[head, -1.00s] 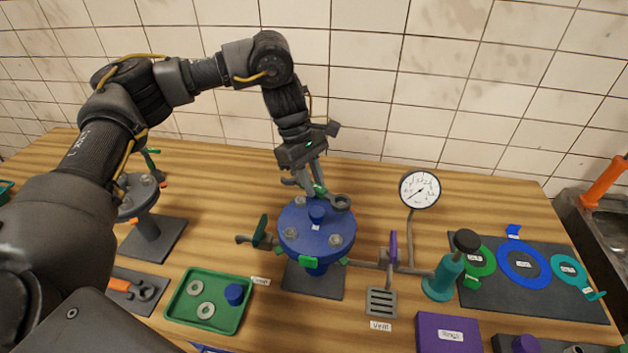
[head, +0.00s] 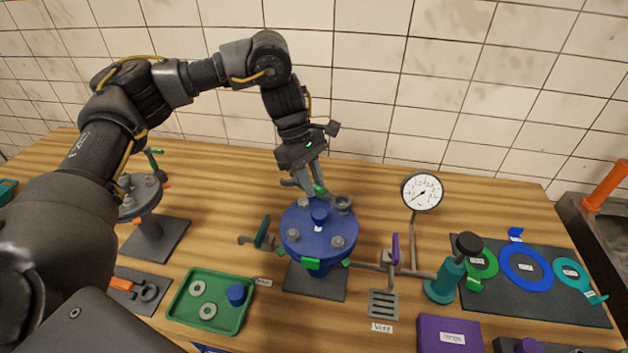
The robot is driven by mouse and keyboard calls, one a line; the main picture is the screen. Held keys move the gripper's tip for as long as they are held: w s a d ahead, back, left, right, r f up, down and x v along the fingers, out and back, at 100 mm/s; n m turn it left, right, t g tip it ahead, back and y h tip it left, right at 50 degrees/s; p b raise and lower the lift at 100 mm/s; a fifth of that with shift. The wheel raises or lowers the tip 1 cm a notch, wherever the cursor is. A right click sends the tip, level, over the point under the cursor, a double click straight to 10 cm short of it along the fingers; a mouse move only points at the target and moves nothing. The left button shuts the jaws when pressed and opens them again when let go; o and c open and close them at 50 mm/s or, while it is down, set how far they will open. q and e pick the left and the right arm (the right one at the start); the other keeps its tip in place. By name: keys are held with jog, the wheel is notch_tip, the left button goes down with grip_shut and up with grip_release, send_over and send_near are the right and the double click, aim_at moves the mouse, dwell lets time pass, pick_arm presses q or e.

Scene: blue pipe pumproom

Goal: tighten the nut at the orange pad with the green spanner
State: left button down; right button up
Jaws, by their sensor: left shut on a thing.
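My left gripper (head: 316,186) is at the back of the blue round flange (head: 319,241). It is shut on the green spanner (head: 320,189), whose green grip shows between the fingers. The spanner's grey ring end (head: 343,203) is at the flange's back right rim, over or right beside a nut there; I cannot tell how far it is seated. Other nuts show at the back left (head: 304,203), front left (head: 293,235) and front right (head: 337,242). No orange pad shows on the blue flange. My right gripper is not in view.
A grey flange (head: 140,201) with orange tabs stands left. An orange-handled spanner (head: 122,284) lies on a dark mat. A green tray (head: 237,318) holds washers and a blue cap. A gauge (head: 422,191), purple-handled valve (head: 395,249) and teal pump (head: 442,286) stand right.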

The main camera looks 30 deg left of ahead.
aim_at(321, 189)
pick_arm(q)
jog(key=shift+d+r, duration=0.1)
jog(key=shift+r, duration=0.1)
jog(key=shift+r+p, duration=1.35)
jog(key=shift+r, duration=0.35)
jog(key=shift+d+f, duration=0.1)
